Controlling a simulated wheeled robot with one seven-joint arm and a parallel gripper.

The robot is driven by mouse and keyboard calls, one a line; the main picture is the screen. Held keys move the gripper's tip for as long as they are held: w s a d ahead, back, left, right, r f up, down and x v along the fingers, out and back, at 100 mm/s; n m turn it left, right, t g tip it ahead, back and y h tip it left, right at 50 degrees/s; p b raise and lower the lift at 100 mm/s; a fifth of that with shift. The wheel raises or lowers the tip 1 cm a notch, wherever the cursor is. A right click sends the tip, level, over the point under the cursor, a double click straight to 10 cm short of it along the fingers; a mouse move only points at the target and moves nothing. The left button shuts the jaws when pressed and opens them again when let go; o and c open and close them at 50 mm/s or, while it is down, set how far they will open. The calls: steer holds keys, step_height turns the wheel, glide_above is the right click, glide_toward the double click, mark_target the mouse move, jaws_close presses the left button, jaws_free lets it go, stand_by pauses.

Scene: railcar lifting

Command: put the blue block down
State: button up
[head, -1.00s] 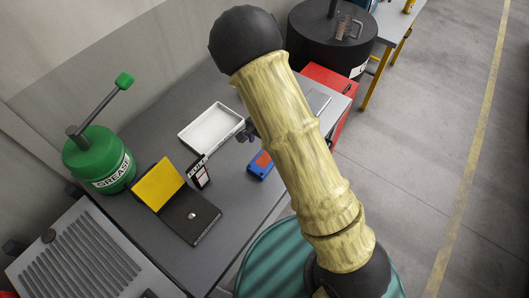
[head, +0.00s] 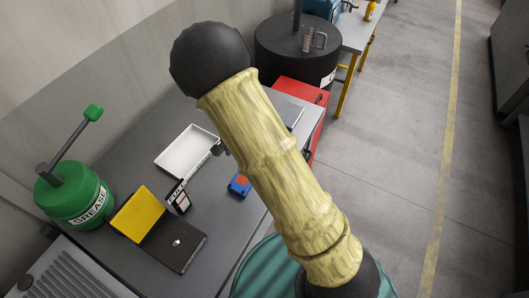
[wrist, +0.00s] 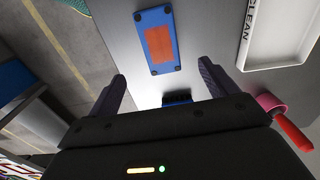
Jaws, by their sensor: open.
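The blue block (head: 240,185), with an orange-red patch on top, lies on the grey bench top (head: 215,230), partly behind my arm in the head view. In the wrist view the blue block (wrist: 151,66) lies flat, beyond my fingertips and apart from them. My gripper (wrist: 162,77) is open, with the block outside its jaws. A small dark and blue thing (wrist: 177,98) shows between the finger bases; I cannot tell what it is. In the head view my arm hides most of the gripper.
A white tray (head: 187,151), marked CLEAN in the wrist view, stands near the block. A yellow and black case (head: 172,243), a small sign (head: 178,197) and a green grease can (head: 75,200) are left. A red-handled tool (wrist: 292,130) lies near the gripper's right side.

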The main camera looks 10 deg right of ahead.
steer(key=s+d+r+n+t, duration=0.2)
steer(key=s+d+r+n, duration=0.5)
steer(key=s+d+r, duration=0.5)
step_height(320, 180, up, 3)
steer(key=shift+s+d+f+n+t, duration=0.1)
steer(key=shift+s+d+n+t, duration=0.2)
steer(key=shift+d, duration=0.45)
